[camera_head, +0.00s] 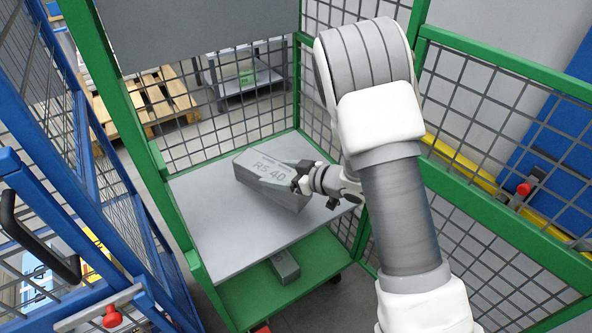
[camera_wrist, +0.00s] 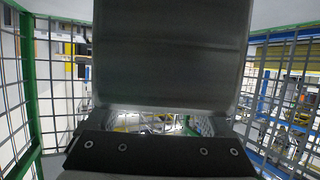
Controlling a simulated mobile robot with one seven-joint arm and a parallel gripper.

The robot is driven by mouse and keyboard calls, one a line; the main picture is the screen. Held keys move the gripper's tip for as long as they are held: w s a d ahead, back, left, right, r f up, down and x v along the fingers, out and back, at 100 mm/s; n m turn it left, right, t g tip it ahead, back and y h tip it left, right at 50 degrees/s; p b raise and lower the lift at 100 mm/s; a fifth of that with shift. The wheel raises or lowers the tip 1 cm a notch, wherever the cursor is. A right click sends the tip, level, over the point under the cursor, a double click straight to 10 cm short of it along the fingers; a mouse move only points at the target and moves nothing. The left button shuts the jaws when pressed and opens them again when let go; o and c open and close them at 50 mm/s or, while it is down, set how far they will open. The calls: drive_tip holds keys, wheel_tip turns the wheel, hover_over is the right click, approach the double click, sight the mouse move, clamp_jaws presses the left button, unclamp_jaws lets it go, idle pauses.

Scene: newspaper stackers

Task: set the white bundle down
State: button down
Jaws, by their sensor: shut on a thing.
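The white bundle (camera_head: 262,188) looks light grey in the head view, a block marked "R5 40". It is over the grey shelf (camera_head: 212,232) of a green-framed mesh cart, turned at an angle to the shelf edges. My gripper (camera_head: 304,178) is shut on its right end. I cannot tell whether its underside touches the shelf or is slightly above it. In the wrist view the bundle (camera_wrist: 172,60) fills the upper middle as a grey face, with my gripper's dark plate (camera_wrist: 158,155) below it. The fingertips are partly hidden.
Green mesh walls (camera_head: 215,125) stand behind and to the right of the shelf. A smaller grey block (camera_head: 285,266) lies on the green lower deck (camera_head: 245,300). A blue mesh cart (camera_head: 75,190) stands close on the left. Bare shelf shows left and in front of the bundle.

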drive_tip(key=shift+a+f, duration=0.2)
drive_tip(key=shift+a, duration=0.35)
drive_tip(key=shift+w+f+b, duration=0.1)
drive_tip(key=shift+f+b, duration=0.85)
drive_tip(key=shift+f, duration=0.95)
drive_tip(key=shift+f, duration=0.15)
unclamp_jaws()
drive_tip(key=shift+f, duration=0.15)
